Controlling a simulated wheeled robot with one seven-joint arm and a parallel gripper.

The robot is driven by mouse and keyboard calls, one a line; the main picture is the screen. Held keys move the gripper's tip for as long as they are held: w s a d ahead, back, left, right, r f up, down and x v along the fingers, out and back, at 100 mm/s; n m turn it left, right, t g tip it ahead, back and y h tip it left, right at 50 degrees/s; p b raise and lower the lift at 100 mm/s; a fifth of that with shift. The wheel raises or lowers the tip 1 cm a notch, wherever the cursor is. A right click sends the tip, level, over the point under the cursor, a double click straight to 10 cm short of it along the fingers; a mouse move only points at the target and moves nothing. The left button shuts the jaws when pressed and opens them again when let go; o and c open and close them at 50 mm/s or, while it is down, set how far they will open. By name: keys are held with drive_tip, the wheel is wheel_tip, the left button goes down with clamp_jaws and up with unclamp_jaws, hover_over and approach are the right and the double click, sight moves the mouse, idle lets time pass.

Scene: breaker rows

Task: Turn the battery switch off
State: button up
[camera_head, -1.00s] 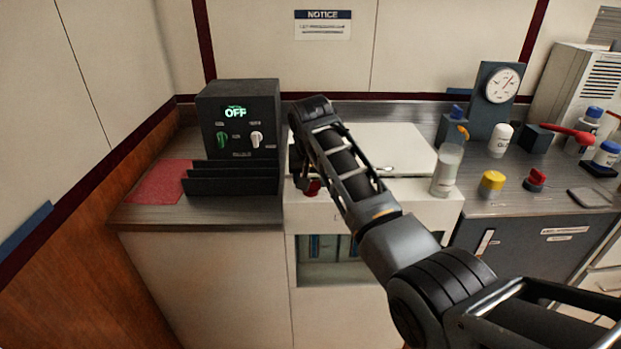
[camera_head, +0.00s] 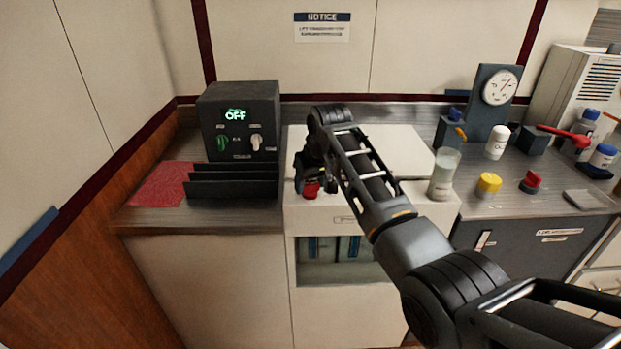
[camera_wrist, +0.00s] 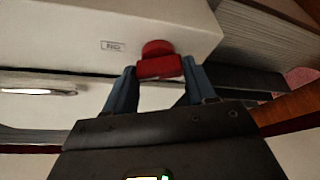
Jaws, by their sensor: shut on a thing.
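A red switch handle (camera_head: 311,190) shows on the front top edge of the white cabinet (camera_head: 350,232), which I take to be the battery switch. In the wrist view the red handle (camera_wrist: 160,66) has a round part behind a flat bar. My gripper (camera_wrist: 159,70) has its two blue-grey fingers on either side of the bar, shut on it. In the head view my wrist partly hides the handle, and its exact angle is hard to read. A small label beside it in the wrist view is too blurred to read surely.
A black box (camera_head: 240,105) with a green OFF display and two knobs stands to the left, behind dark slotted racks (camera_head: 232,190). A glass (camera_head: 444,175) stands close to the right of my arm. Bottles and yellow and red pieces are farther right.

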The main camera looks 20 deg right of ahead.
drive_tip(key=n+y, duration=0.1)
drive_tip(key=n, duration=0.2)
drive_tip(key=shift+d+n, duration=0.15)
drive_tip(key=shift+n, duration=0.25)
drive_tip(key=n+b, duration=0.1)
drive_tip(key=n+g+y+b, duration=0.1)
drive_tip(key=n, duration=0.1)
drive_tip(key=shift+w+d+f+n+y, duration=0.1)
drive_tip(key=shift+w+n+y, duration=0.05)
drive_tip(key=shift+n+y, duration=0.15)
drive_tip(key=n+g+b, duration=0.1)
drive_tip(key=n+b, duration=0.1)
drive_tip(key=n, duration=0.1)
drive_tip(key=shift+y+b, duration=0.4)
drive_tip(key=shift+w+n+g+b, duration=0.1)
drive_tip(key=shift+n+g+b, duration=0.4)
drive_tip(key=shift+n+b, duration=0.6)
drive_tip(key=shift+n, duration=0.3)
drive_tip(key=o, duration=1)
drive_tip(key=shift+o, duration=0.2)
